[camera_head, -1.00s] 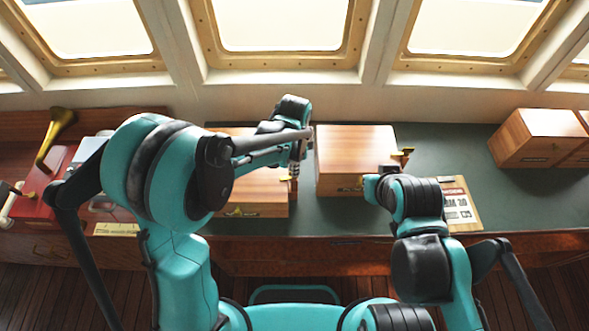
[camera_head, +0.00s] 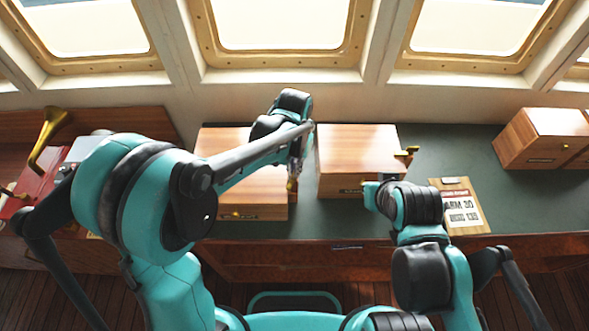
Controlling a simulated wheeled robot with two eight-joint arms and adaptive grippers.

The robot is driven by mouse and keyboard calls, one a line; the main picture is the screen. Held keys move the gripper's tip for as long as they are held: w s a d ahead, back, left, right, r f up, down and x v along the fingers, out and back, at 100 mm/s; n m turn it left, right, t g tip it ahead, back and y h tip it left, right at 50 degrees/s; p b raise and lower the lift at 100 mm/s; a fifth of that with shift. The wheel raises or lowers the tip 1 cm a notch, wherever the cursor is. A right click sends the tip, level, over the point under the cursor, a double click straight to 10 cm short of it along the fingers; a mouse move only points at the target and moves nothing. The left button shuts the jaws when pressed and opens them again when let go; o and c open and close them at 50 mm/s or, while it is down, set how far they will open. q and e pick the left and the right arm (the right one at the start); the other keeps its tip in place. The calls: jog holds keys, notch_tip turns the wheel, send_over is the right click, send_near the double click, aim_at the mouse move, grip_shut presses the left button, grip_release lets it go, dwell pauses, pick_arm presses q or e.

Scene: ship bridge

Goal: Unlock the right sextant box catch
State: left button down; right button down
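Two wooden boxes stand on the green desk top: a left box (camera_head: 222,140) and a right box (camera_head: 355,148). A brass catch (camera_head: 407,152) sticks out at the right side of the right box. A small brass fitting (camera_head: 236,215) is on the front of the left box. My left gripper (camera_head: 293,182) points down in the gap between the boxes, close to the left box's right side. Its fingers are too small to tell open from shut, or whether they touch brass there. My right gripper (camera_head: 371,194) is at the right box's front, mostly hidden by its own wrist.
A printed card (camera_head: 458,206) lies right of my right arm. Another wooden box (camera_head: 530,138) stands at the far right. A red case with a brass horn-shaped piece (camera_head: 47,140) is at the left. Green desk top is clear between the card and the far-right box.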

pick_arm(q)
jog(key=shift+n+b, duration=0.45)
jog(key=shift+n, duration=1.85)
jog(key=c, duration=1.7)
grip_release()
jog(key=shift+r, duration=0.1)
notch_tip(320, 180, up, 12)
jog(key=shift+f, duration=0.1)
